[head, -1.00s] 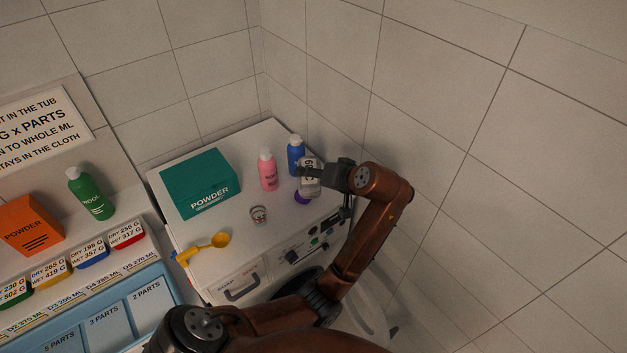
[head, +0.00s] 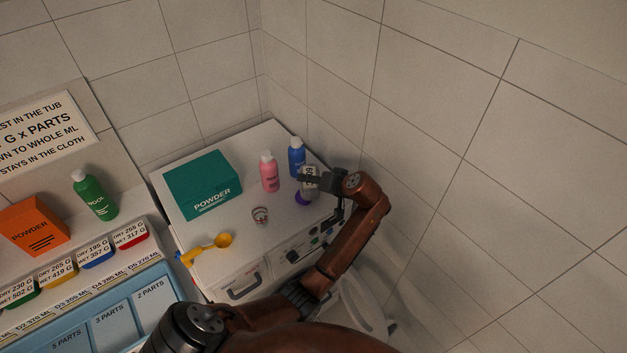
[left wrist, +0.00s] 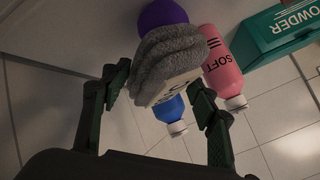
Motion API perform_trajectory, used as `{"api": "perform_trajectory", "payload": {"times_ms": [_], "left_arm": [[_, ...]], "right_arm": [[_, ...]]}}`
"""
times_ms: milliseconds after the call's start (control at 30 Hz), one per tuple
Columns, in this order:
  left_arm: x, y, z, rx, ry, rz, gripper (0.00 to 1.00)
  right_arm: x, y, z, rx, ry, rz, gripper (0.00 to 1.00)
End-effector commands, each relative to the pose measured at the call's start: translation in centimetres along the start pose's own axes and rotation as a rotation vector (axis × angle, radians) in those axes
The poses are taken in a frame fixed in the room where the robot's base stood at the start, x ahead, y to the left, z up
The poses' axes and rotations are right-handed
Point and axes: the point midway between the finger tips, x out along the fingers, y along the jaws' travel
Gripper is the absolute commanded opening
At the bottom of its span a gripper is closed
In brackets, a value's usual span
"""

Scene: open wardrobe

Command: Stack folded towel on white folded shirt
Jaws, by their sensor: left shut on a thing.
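A grey, plush folded cloth (left wrist: 170,65) with a white lettered label fills the space between the fingers of my left gripper (left wrist: 165,95) in the left wrist view. In the head view my left gripper (head: 316,179) points left and is shut on this small grey cloth (head: 309,187), over the right part of the white machine top. A purple round thing (left wrist: 162,16) is right by the cloth; it also shows in the head view (head: 302,199). I see no white folded shirt in either view. My right gripper is not in view.
The white machine (head: 225,262) carries a teal powder box (head: 203,184), a pink bottle (head: 269,174), a blue bottle (head: 296,156), a small cup (head: 260,215) and a yellow scoop (head: 220,241). The bottles stand close to the gripper. Tiled walls rise behind and right.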

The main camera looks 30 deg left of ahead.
Motion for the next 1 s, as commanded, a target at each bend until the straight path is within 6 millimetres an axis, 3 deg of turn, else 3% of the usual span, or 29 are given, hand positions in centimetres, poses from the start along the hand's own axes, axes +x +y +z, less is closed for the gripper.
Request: {"api": "perform_trajectory", "payload": {"times_ms": [367,400,600,1000], "left_arm": [[0.35,0.33,0.35,0.0,0.0,0.0,0.29],[0.36,0.34,0.35,0.0,0.0,0.0,0.56],[0.33,0.31,0.31,0.0,0.001,0.0,0.7],[0.05,0.06,0.01,-0.001,0.002,0.0,0.73]], "right_arm": [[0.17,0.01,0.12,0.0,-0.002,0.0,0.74],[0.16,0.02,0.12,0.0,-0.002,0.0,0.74],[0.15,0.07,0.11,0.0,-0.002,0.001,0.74],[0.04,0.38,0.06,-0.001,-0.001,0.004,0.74]]}}
